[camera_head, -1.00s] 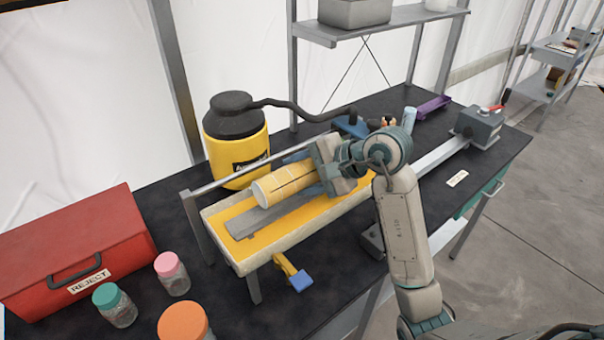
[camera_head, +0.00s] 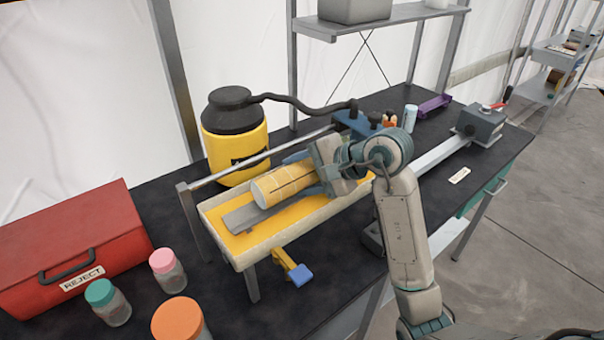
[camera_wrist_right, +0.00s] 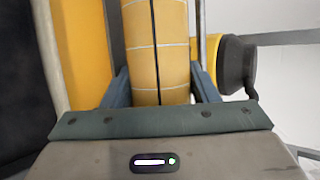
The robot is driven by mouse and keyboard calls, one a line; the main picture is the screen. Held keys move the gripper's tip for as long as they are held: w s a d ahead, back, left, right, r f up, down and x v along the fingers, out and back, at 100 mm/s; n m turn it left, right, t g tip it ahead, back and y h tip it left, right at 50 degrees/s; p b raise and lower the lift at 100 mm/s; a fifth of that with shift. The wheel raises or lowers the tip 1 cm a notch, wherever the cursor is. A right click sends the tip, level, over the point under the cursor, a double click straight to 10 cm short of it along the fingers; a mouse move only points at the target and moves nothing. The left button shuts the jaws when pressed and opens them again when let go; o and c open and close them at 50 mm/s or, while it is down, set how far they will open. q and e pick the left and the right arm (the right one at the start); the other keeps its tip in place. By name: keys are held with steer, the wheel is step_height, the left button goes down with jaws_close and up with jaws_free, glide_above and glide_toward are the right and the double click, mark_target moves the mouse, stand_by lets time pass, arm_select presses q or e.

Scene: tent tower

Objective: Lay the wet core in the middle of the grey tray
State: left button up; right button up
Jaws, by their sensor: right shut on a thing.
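The core (camera_head: 284,184) is a yellow cylinder with thin pale bands and a dark line along it. It lies lengthwise over a pale grey-cream tray (camera_head: 290,240) with a yellow inside and a grey strip (camera_head: 252,216). My right gripper (camera_head: 304,172) is shut on the core near its right end. In the right wrist view the core (camera_wrist_right: 158,45) runs between the two blue fingers of the gripper (camera_wrist_right: 160,90). I cannot tell whether the core touches the grey strip or hangs just above it. My left gripper is not in view.
A yellow tank (camera_head: 236,145) with a black hose and a metal rail (camera_head: 235,168) stand behind the tray. A red reject box (camera_head: 70,250) and several lidded jars (camera_head: 167,270) are at left. A yellow-and-blue lever (camera_head: 292,268) sticks out in front.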

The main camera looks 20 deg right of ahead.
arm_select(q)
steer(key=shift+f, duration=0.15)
arm_select(e)
steer(key=shift+s+f, duration=0.2)
steer(key=shift+f, duration=0.55)
steer(key=o, duration=1.3)
steer(key=shift+s+d+r+b, duration=0.1)
steer(key=shift+d+r+b, duration=0.35)
steer(key=shift+b, duration=0.1)
steer(key=shift+o, duration=0.7)
steer(key=b+v, duration=0.1)
steer(key=v, duration=0.7)
steer(key=shift+s+d+r, duration=0.15)
steer(key=shift+s, duration=0.1)
steer(key=shift+r+b, duration=0.25)
steer(key=shift+b, duration=0.1)
steer(key=shift+r, duration=0.4)
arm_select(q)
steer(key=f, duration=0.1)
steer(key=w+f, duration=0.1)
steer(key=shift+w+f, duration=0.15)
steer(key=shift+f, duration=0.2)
arm_select(e)
steer(key=shift+s+d+r, duration=0.25)
steer(key=shift+s+d, duration=0.05)
